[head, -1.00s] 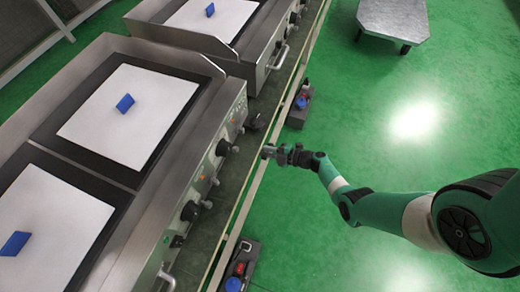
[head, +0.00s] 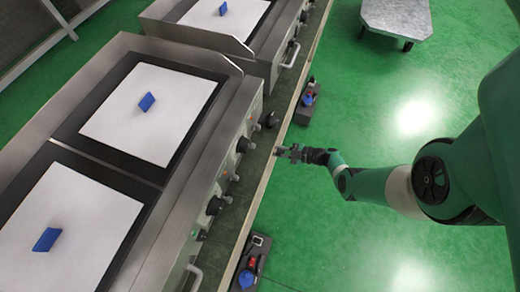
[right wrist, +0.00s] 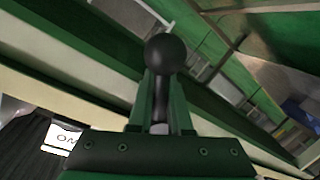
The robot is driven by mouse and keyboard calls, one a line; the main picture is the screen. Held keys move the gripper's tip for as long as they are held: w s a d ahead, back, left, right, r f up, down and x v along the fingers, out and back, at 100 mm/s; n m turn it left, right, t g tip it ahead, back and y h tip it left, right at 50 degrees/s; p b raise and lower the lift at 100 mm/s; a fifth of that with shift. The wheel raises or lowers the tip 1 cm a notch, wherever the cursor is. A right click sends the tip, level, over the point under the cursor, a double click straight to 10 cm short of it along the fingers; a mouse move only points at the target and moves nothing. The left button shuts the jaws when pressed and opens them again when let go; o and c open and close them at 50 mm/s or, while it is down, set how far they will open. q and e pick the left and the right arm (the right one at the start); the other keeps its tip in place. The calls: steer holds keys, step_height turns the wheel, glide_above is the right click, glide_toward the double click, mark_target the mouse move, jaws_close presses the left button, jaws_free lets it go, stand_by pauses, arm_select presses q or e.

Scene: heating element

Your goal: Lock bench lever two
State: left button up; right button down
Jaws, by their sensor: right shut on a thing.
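My right gripper (head: 281,151) is at the pale front rail of the bench, its arm coming in from the right. In the right wrist view, its two green fingers (right wrist: 161,105) are shut on a dark lever (right wrist: 160,118) with a round black ball knob (right wrist: 166,54). The ball stands out beyond the fingertips. In the head view the gripper hides this lever. Another black knob (head: 269,120) stands on the bench ledge a little farther back. My left gripper is in neither view.
Steel griddles with white plates (head: 152,112) and blue blocks (head: 147,102) fill the left. Black dials (head: 244,145) line their fronts. Small boxes (head: 262,243) sit along the rail. A white "ON" label (right wrist: 62,138) shows in the right wrist view.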

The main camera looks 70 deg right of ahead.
steer(key=shift+a+f+m+t+y+b, duration=0.15)
steer(key=shift+a+m+y+b, duration=0.2)
steer(key=shift+m, duration=0.75)
steer(key=shift+a+m+t+y+b, duration=0.2)
steer(key=shift+a+m, duration=0.25)
steer(key=shift+m, duration=0.65)
steer(key=c, duration=0.8)
jaws_free()
steer(key=shift+c, duration=0.2)
steer(key=s+d+r, duration=0.1)
steer(key=s, duration=1)
steer(key=shift+s+d+r+p, duration=0.15)
steer(key=shift+s+d+p, duration=0.1)
steer(key=shift+p, duration=0.15)
